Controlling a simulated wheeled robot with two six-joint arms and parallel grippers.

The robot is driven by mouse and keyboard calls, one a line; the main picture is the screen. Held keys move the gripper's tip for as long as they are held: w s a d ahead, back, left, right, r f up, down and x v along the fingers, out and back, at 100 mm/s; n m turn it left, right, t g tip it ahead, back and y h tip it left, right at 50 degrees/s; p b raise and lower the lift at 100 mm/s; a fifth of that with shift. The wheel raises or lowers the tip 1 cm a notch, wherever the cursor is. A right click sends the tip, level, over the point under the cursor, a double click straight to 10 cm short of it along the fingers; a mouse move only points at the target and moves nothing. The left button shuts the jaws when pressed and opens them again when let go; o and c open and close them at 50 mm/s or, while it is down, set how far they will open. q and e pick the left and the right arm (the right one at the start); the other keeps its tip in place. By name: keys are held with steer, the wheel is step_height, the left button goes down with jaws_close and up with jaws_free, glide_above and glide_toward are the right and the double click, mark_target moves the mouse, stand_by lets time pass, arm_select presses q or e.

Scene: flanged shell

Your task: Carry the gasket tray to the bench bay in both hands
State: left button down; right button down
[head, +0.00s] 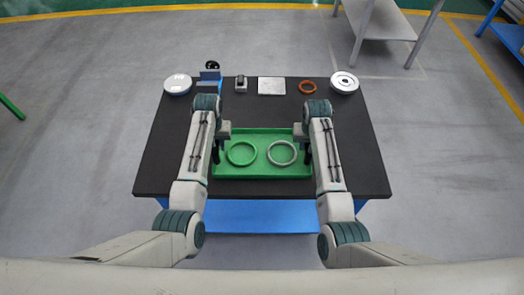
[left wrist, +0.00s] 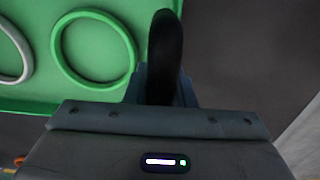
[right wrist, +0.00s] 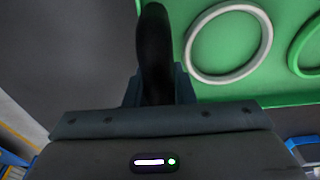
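The green gasket tray (head: 262,173) is at the front middle of the black bench (head: 165,172). It holds a green ring (head: 242,153) on the left and a pale grey ring (head: 282,153) on the right. My left gripper (head: 216,153) is at the tray's left end and my right gripper (head: 307,153) is at its right end. Each wrist view shows one dark finger beside the tray edge, in the left wrist view (left wrist: 164,60) and the right wrist view (right wrist: 155,55). The opposite fingers are hidden, so the grip does not show. I cannot make out a marked bay.
Along the bench's back are a white round part (head: 178,84), a blue block (head: 209,76), a small grey device (head: 241,84), a silver plate (head: 271,86), an orange ring (head: 307,87) and a white flanged disc (head: 344,83). Bare bench lies left and right of my arms.

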arm_select(q)
steer(key=shift+w+r, duration=0.15)
steer(key=shift+r, duration=0.05)
arm_select(e)
steer(key=shift+w+r, duration=0.15)
